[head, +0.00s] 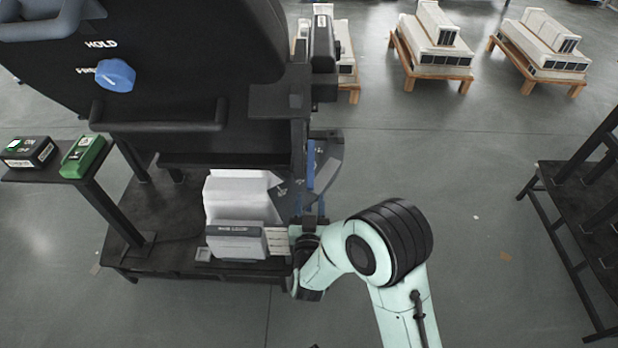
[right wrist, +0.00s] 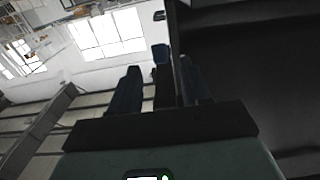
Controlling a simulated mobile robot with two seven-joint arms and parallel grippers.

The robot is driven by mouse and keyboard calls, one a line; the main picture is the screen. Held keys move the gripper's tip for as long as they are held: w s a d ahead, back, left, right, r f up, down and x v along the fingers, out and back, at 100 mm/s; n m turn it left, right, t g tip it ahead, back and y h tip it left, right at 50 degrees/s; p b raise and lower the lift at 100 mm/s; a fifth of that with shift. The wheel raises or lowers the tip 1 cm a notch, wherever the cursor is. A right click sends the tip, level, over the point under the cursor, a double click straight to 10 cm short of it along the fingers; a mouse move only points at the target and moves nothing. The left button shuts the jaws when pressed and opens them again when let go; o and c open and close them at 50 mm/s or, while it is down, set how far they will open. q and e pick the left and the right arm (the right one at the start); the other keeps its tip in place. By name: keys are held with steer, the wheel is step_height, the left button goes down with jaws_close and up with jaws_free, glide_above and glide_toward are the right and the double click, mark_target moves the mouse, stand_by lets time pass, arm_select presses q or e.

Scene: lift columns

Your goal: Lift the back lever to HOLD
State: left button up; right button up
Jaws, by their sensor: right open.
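A tall black machine (head: 190,60) fills the upper left of the head view. Its face carries the white word HOLD, with a round blue knob (head: 115,75) just below; a second label is partly covered by the knob. A lever on the back cannot be made out for certain. My right gripper (head: 305,245) is low at the machine's right side, its fingers mostly hidden in the head view. In the right wrist view its two dark fingers (right wrist: 160,85) stand apart, with a dark upright piece with a blue top (right wrist: 160,53) showing between them. Contact cannot be told. My left gripper is out of view.
A white and grey box (head: 235,205) sits on the machine's dark base. A small side shelf holds a green box (head: 84,157) and a black box (head: 28,152). Wooden pallets with white units (head: 432,45) stand behind. A dark rack (head: 575,200) is at right, with clear floor between.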

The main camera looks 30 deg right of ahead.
mark_target(310, 177)
steer(key=b+x, duration=0.1)
steer(key=x, duration=0.7)
steer(key=shift+w+d, duration=0.1)
steer(key=shift+w, duration=0.3)
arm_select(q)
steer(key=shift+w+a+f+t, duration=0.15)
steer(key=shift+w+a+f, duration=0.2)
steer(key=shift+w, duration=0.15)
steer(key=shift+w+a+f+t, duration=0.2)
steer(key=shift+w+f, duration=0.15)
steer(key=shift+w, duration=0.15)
arm_select(e)
jaws_close()
